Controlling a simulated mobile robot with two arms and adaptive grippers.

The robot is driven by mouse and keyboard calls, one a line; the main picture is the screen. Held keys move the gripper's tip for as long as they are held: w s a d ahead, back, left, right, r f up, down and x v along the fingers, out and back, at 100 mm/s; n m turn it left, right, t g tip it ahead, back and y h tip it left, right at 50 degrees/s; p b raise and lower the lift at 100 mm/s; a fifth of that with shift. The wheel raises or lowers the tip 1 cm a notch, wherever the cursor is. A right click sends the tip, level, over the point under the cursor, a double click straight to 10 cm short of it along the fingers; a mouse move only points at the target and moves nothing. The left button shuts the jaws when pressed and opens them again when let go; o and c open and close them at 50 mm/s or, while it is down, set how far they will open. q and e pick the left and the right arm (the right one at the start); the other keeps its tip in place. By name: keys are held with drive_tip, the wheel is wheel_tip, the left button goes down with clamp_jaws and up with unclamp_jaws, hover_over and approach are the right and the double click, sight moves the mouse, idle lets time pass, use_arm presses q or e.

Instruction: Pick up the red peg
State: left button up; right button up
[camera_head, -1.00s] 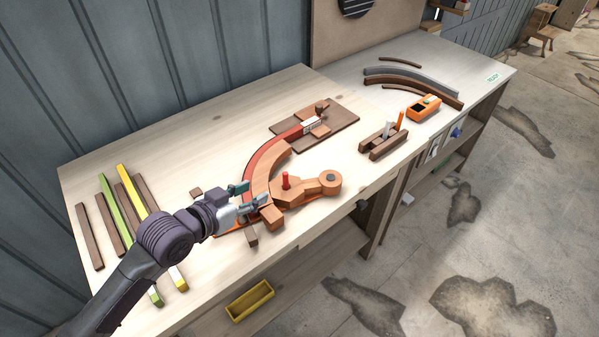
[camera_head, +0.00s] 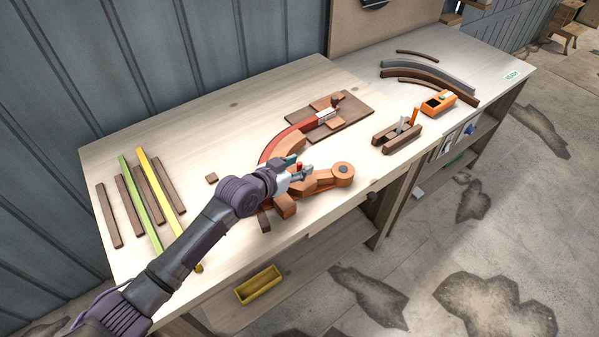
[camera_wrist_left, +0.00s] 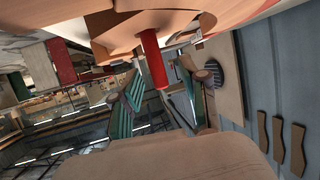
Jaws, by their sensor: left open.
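The red peg (camera_wrist_left: 153,60) stands out from the orange-brown wooden jig piece (camera_wrist_left: 165,22) in the left wrist view, where the picture is turned over. In the head view only a small part of the peg (camera_head: 299,165) shows beside my left gripper (camera_head: 300,169), above the wooden jig (camera_head: 324,180). My left gripper is open. In the wrist view its two fingers (camera_wrist_left: 160,94) lie on either side of the peg's free end, with gaps visible. My right gripper is not in view.
A red curved strip (camera_head: 282,139) runs to a brown board (camera_head: 352,110). Green (camera_head: 139,200) and yellow (camera_head: 160,178) strips lie left. A brown holder (camera_head: 396,140) and orange box (camera_head: 439,102) stand right. A yellow bin (camera_head: 259,284) is below the table edge.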

use_arm(q)
drive_tip(key=shift+w+d+f, duration=0.25)
drive_tip(key=shift+w+d, duration=0.1)
drive_tip(key=shift+w, duration=0.05)
drive_tip(key=shift+a, duration=0.1)
clamp_jaws()
drive_tip(key=shift+r, duration=0.1)
